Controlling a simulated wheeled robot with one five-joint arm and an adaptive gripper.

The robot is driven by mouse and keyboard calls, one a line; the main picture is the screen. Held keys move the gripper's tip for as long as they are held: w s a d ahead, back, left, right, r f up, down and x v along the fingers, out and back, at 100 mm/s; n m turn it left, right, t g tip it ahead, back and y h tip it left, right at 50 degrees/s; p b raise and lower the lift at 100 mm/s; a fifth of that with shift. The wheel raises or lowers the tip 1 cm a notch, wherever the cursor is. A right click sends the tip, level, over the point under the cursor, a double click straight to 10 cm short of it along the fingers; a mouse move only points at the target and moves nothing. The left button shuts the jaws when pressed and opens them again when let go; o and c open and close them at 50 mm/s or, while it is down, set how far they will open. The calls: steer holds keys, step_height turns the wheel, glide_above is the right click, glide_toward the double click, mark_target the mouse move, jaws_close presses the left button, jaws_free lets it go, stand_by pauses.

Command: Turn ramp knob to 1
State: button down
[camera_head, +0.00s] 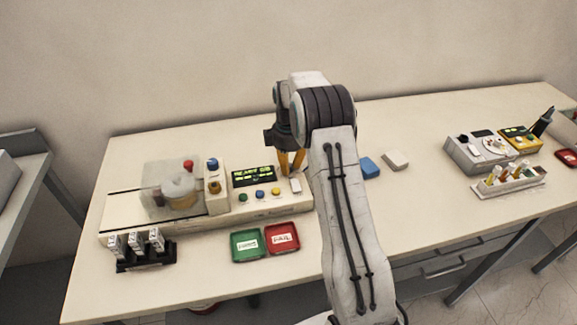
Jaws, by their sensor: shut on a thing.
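My gripper (293,166) points down at the right end of the beige test unit (240,209), right of its black display with green text (253,176). Its yellow fingertips are close to a small pale upright piece (295,184), which looks like the ramp knob. The fingers are shut on it, though my arm hides part of this spot. The knob's marks and setting are too small to read. Green, blue and yellow buttons (260,193) sit below the display.
A clear cover (172,187) stands on the unit's left part. Green (246,244) and red (283,237) trays lie in front. A black rack (143,252) stands at front left. A blue block (369,167) and a white block (396,160) lie right of my arm.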

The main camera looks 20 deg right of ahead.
steer(key=shift+s+f+m, duration=0.1)
steer(key=shift+f+m, duration=0.05)
steer(key=shift+m, duration=0.45)
steer(key=c, duration=1.3)
jaws_free()
step_height(320, 180, up, 12)
steer(key=shift+r, duration=0.1)
